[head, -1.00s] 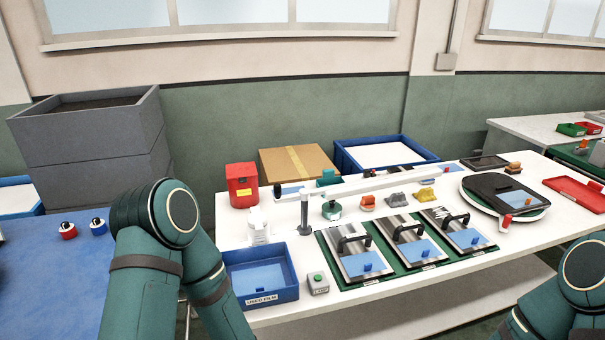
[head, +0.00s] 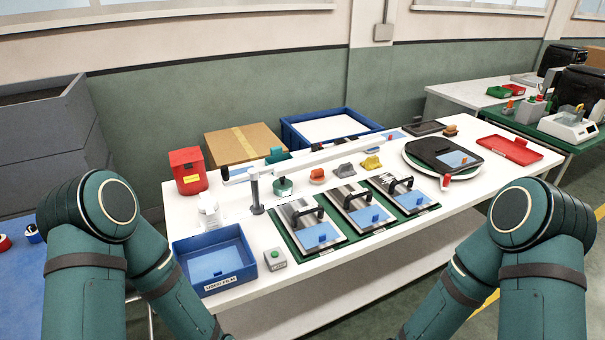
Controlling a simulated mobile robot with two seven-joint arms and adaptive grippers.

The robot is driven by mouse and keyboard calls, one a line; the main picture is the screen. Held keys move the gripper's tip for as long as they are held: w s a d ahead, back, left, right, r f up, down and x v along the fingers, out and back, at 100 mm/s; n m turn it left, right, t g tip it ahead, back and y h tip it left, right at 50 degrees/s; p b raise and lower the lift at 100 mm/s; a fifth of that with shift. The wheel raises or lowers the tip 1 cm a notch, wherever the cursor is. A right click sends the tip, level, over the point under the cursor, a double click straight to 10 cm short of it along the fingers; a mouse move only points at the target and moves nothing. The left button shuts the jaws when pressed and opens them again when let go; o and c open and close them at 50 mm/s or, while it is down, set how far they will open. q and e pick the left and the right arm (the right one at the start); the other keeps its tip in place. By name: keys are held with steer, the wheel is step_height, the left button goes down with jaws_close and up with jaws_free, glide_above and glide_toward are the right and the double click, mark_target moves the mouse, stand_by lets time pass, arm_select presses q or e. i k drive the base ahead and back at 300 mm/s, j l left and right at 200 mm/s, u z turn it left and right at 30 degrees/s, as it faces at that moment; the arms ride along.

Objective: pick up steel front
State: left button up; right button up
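Three steel fronts lie side by side on a green mat (head: 292,248) on the white table: the left one (head: 301,220), the middle one (head: 345,200) and the right one (head: 385,184). Each is a brushed steel plate with a black bar handle and a blue film with a small blue tab on its near part. Which one the task means I cannot tell. Both my arms show in the lower corners, but their grippers are below the picture. Nothing of mine touches the plates.
A blue bin labelled used film (head: 215,283) and a grey button box (head: 275,259) stand left of the mat. Behind are a post with a long white arm (head: 256,195), a green-knobbed tool (head: 283,187) and sanding-like blocks.

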mark_target(401, 185)
steer(key=i+l+z, duration=0.45)
steer(key=i+l, duration=0.65)
